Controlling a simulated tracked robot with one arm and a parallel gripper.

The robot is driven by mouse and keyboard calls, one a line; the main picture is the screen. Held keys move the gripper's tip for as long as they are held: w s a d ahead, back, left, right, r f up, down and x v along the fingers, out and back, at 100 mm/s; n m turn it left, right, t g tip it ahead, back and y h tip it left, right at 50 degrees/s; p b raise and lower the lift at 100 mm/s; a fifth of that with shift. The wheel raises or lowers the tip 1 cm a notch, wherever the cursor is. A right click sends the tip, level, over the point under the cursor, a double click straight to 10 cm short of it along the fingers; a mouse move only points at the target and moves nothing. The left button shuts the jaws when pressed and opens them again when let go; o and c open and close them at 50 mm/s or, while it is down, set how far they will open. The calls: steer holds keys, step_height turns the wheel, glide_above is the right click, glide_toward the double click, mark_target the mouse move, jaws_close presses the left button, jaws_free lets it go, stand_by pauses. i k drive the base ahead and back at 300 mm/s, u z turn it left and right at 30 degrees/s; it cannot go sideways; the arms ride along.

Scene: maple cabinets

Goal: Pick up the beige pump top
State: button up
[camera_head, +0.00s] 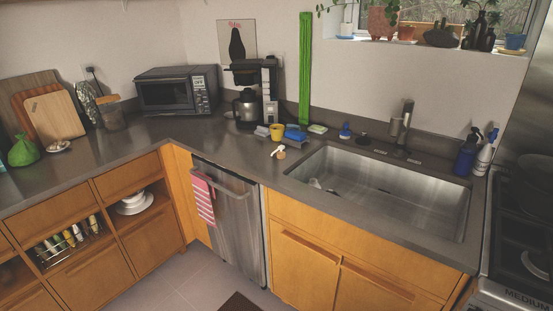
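A small pump top (279,153) with a white nozzle and a beige-tan lower part is on the dark counter, just left of the sink's back left corner. It stands clear of the things around it, in front of a yellow cup (277,132). It is small in the view, so its fine shape is hard to tell. My gripper is not in view.
The sink (375,190) is right of the pump top, with a faucet (402,127) behind. A blue sponge-like item (295,134) and a coffee maker (250,95) stand behind it. Spray bottles (467,155) are at the right. The floor (185,278) before the dishwasher is mostly clear.

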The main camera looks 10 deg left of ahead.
mark_target(280, 154)
steer(key=u, duration=0.55)
steer(key=i, duration=1.2)
steer(key=u, duration=0.3)
steer(key=i, duration=1.4)
steer(key=z, duration=0.85)
steer(key=i, duration=0.6)
steer(key=z, duration=0.45)
